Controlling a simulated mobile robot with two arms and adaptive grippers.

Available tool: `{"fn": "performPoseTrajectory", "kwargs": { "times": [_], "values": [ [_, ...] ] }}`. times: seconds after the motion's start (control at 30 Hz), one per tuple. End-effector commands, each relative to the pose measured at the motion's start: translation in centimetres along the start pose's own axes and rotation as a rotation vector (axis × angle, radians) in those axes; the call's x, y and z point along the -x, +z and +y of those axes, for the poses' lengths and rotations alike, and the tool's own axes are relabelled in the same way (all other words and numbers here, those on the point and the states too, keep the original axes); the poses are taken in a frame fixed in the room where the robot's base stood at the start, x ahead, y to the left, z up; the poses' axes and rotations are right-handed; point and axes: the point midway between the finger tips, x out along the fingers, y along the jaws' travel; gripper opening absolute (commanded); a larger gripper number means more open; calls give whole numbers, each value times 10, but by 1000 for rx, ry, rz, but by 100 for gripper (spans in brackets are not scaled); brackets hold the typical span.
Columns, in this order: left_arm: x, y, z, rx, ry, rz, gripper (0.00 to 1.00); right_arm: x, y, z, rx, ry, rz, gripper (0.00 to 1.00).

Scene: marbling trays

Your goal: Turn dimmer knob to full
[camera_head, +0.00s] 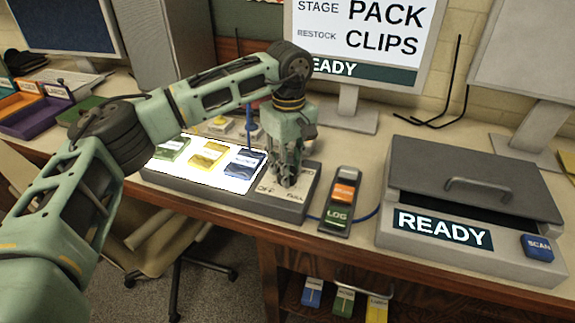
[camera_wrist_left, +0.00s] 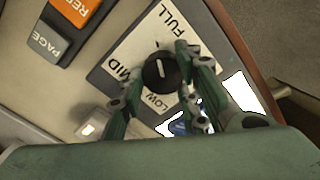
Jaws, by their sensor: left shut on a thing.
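The dimmer knob (camera_wrist_left: 160,73) is a small black round knob with a pale line on its top, on a pale dial plate with the words FULL, MID and LOW in the left wrist view. Which mark the line points at is hard to tell. My left gripper (camera_head: 287,182) reaches down over the dial plate (camera_head: 268,204) at the right end of the lit panel. In the head view the fingers hide the knob; OFF and FULL show on the plate. My right gripper is in neither view.
The lit panel (camera_head: 233,187) holds green, yellow and blue packs. A pager (camera_head: 341,200) with orange and green keys lies right of the dial. A grey lidded box (camera_head: 470,205) reading READY stands further right. A monitor (camera_head: 360,78) stands behind.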

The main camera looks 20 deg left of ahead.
Motion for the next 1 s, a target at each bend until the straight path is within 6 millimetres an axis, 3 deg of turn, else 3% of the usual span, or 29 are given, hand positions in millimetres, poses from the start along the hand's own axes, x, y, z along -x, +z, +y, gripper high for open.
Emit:
{"fn": "performPoseTrajectory", "kwargs": {
  "times": [0.6, 0.63, 0.8, 1.0],
  "values": [
    [7, -2, 5, -42, 21, 8, 5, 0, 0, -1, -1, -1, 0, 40],
    [7, -2, 5, -42, 21, 8, 32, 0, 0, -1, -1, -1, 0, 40],
    [6, -1, 4, -42, 17, 6, 45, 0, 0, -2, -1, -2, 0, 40],
    [3, 0, 2, -42, 10, 4, 45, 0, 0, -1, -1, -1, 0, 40]
  ]
}}
